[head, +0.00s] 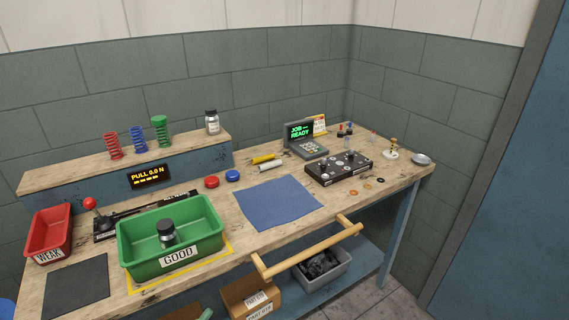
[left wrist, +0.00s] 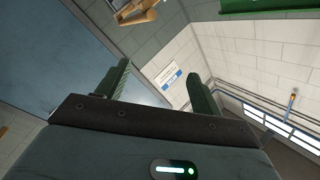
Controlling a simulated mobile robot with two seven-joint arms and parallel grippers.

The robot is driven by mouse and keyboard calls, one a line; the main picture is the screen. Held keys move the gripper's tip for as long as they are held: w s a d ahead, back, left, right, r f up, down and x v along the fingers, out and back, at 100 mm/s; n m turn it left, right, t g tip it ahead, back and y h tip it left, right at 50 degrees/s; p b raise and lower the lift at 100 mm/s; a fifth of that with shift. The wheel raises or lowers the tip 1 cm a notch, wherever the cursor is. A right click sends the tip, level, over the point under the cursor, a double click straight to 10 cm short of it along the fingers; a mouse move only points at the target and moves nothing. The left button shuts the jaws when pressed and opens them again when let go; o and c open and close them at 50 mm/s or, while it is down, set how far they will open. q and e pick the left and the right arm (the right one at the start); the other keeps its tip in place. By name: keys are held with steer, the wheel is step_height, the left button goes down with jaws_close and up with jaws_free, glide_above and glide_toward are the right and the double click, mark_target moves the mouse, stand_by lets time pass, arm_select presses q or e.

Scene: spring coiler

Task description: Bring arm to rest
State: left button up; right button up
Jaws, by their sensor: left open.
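My left gripper (left wrist: 158,85) shows in the left wrist view with its two green fingers apart and nothing between them. It points toward a wall and a white notice, away from the bench. In the head view neither of my arms nor grippers appears. The workbench (head: 350,208) stands ahead with a green GOOD bin (head: 205,250) at its front left. A dark jar with a metal lid (head: 166,233) is inside that bin. A red WEAK bin (head: 62,228) sits at the far left.
A blue mat (head: 277,203) lies bare mid-bench. A control panel (head: 338,168) and display terminal (head: 305,139) stand to its right. Red, blue and green springs (head: 160,130) stand on the rear shelf. A wooden rail (head: 310,248) juts from the front edge. A grey tub (head: 322,270) is below.

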arm_select(q)
steer(key=s+a+f+n+g+y, duration=0.3)
steer(key=s+f+n, duration=0.3)
steer(key=s+f, duration=0.3)
steer(key=s+a+f+n+g+y, duration=0.4)
steer(key=s+f+n, duration=0.3)
steer(key=s+f, duration=0.2)
steer(key=shift+s+f+g+y+p, duration=0.35)
steer(key=shift+s+g, duration=0.15)
steer(key=shift+s, duration=0.65)
